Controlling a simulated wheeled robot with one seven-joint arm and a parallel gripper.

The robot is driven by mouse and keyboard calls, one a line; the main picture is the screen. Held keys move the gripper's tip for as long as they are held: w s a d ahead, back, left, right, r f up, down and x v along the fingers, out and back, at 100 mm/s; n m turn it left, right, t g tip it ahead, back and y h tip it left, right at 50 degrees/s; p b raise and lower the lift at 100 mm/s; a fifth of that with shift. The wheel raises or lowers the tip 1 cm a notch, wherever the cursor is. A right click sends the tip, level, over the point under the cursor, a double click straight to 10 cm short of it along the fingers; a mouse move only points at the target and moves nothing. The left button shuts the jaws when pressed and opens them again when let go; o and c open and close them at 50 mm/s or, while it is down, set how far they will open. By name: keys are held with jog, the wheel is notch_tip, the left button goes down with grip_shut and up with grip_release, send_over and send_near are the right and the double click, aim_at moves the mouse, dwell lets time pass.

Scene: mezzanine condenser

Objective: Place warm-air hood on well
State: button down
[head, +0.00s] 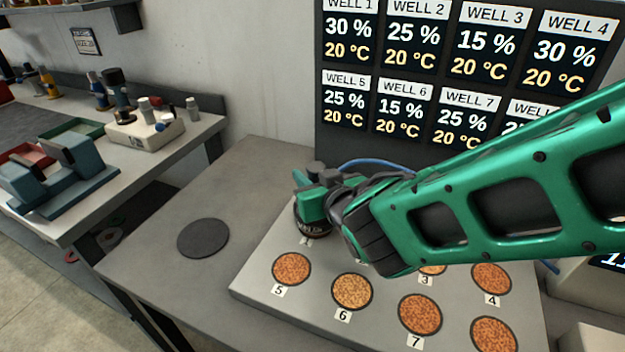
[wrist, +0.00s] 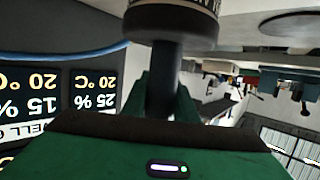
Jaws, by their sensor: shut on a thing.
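My gripper (head: 311,192) is at the back left corner of the well block (head: 258,262) in the head view. It is shut on the stem of the warm-air hood (head: 314,228), a dark round piece with pale lettering on its side. The hood's dark body (wrist: 172,18) and its stem (wrist: 164,75) fill the middle of the wrist view. The hood sits over the well at the back left, hiding it; whether it touches the block cannot be told. Wells 5 (head: 291,268), 6 (head: 352,290) and 7 (head: 419,313) show orange-brown granular contents. My arm hides part of the back row.
A display board (head: 420,75) behind the block lists wells with percentages and 20 °C. A blue hose (head: 365,162) runs behind my gripper. A dark round pad (head: 203,238) lies on the bench to the left, with bare bench around it. A cluttered side bench (head: 75,190) stands further left.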

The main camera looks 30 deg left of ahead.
jog(key=shift+f, duration=0.75)
jog(key=c, duration=1.4)
grip_release()
jog(key=shift+f, duration=0.15)
jog(key=v, duration=1.2)
